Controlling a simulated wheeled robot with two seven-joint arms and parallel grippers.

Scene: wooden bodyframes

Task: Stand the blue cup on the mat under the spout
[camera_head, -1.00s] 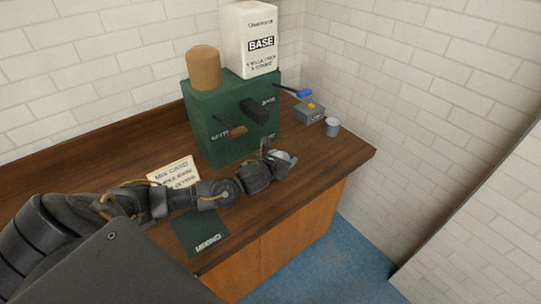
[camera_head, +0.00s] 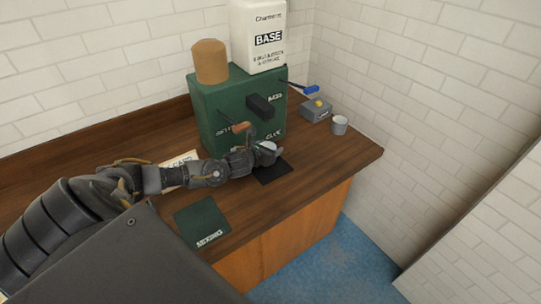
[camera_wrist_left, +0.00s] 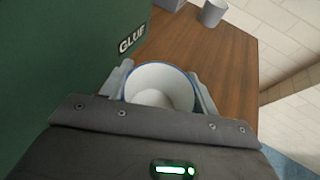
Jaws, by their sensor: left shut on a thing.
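My left gripper (camera_head: 263,150) is shut on a cup (camera_head: 268,147), in front of the green dispenser (camera_head: 207,105). In the left wrist view the cup (camera_wrist_left: 160,85) has a white inside and a blue rim, sits between the two fingers and looks empty. A black mat (camera_head: 274,174) lies on the counter below and in front of the cup; the arm hides part of it. A black spout block (camera_head: 260,106) sticks out of the dispenser's front, above the cup. Whether the cup touches the mat I cannot tell. My right gripper is not in view.
A green MIXING mat (camera_head: 202,222) lies nearer on the wooden counter (camera_head: 310,165). A grey cup (camera_head: 340,124) and a grey box (camera_head: 316,110) stand to the right. A lever with an orange handle (camera_head: 241,127) sticks out near my gripper. My arm partly covers a card (camera_head: 180,162).

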